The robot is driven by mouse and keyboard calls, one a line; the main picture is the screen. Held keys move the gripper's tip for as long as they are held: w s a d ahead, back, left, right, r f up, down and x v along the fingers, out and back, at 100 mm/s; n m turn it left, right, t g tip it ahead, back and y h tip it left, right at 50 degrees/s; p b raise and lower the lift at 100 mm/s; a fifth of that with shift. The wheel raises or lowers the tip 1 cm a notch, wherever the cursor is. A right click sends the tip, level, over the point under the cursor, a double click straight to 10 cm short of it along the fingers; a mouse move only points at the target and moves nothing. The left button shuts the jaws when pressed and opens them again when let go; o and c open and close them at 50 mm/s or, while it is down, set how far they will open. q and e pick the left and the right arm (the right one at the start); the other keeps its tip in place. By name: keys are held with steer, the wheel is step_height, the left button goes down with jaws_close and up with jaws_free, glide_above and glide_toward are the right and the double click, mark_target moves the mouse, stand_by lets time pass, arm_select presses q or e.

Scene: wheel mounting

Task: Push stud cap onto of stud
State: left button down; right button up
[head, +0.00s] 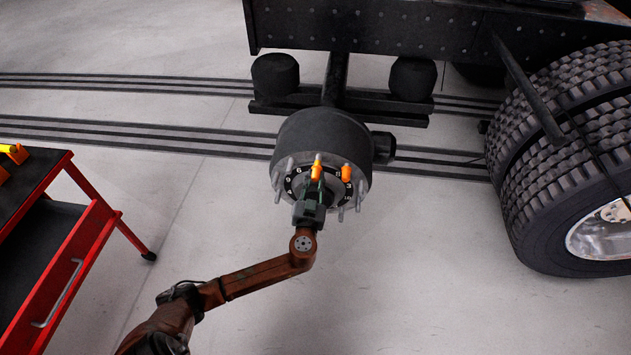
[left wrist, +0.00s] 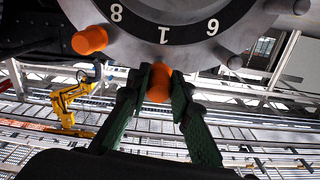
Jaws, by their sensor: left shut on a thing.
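The dark round wheel hub (head: 318,136) has metal studs around its face and a black ring with white numbers; the ring shows in the left wrist view (left wrist: 190,32). My left gripper (head: 313,190) is in front of the hub face, its fingers shut on an orange stud cap (head: 316,172). This cap shows between the fingertips in the left wrist view (left wrist: 159,84), near the hub's edge by the number 1. A grey stud tip (head: 318,157) shows just above it; I cannot tell whether the cap touches a stud. A second orange cap (head: 346,173) sits on the hub to the right.
A red tool cart (head: 62,262) with yellow-orange items (head: 13,153) on top stands at the left. Large truck tyres (head: 562,160) stand at the right, and the dark truck frame (head: 390,28) is above the hub. The floor around my arm is clear.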

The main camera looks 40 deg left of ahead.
mark_target(317, 170)
arm_select(q)
steer(key=shift+w+a, duration=0.35)
steer(key=shift+w, duration=0.15)
steer(key=shift+b+x, duration=0.8)
steer(key=shift+x, duration=0.5)
steer(key=c, duration=1.7)
jaws_free()
steer(key=shift+o, duration=0.2)
steer(key=shift+d, duration=0.1)
steer(key=v, duration=1.2)
